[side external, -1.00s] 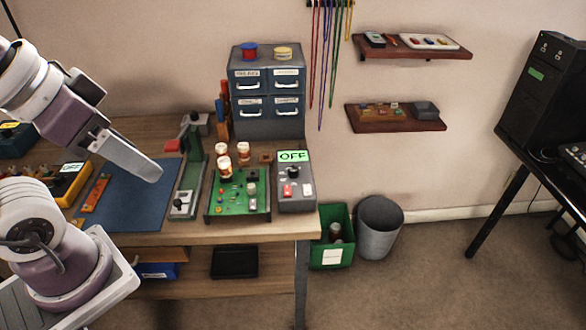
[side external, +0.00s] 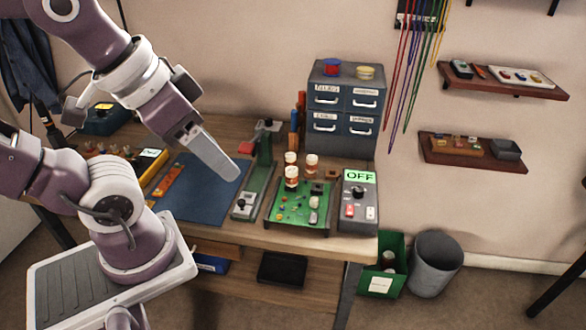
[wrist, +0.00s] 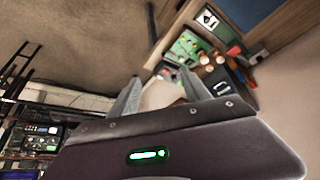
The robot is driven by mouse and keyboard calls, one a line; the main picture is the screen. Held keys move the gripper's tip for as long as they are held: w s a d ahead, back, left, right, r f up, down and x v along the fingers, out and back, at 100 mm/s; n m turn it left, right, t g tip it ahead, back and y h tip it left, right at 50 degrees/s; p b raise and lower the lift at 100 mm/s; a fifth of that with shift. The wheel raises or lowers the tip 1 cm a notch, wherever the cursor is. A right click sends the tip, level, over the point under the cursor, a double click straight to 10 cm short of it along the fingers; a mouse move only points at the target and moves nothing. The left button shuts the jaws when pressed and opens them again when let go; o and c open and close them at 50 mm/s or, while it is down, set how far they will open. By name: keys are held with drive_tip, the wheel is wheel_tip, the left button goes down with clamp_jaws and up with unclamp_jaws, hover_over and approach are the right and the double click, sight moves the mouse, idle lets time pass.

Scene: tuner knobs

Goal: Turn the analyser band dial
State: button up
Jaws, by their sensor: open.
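A grey box (side external: 357,219) stands at the bench's right end, with a lit green display (side external: 360,177) reading OFF. On it are a black knob (side external: 358,192), a red switch (side external: 349,211) and a white switch (side external: 370,212). No label legible here says analyser band, so I cannot tell whether this knob is that dial. My gripper (side external: 229,172) is left of the box, above the blue mat's right side and apart from the knob. In the wrist view my gripper (wrist: 163,75) has its two fingers apart, with nothing visibly held.
A green circuit board (side external: 297,214) with brown-and-white bottles stands left of the box. A green stand (side external: 256,178) lies between board and blue mat (side external: 203,195). Drawers (side external: 343,80) rise behind. A yellow device (side external: 152,164) is at left. Bins stand right of the bench.

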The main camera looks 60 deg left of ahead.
drive_tip(key=shift+c, duration=0.7)
drive_tip(key=n+g, duration=0.5)
drive_tip(key=n, duration=0.3)
hover_over(359, 188)
drive_tip(key=s, duration=0.1)
wheel_tip(359, 188, down, 17)
drive_tip(key=shift+g, duration=0.3)
drive_tip(key=f, duration=0.6)
drive_tip(key=w+f, duration=0.1)
drive_tip(key=f, duration=0.3)
clamp_jaws()
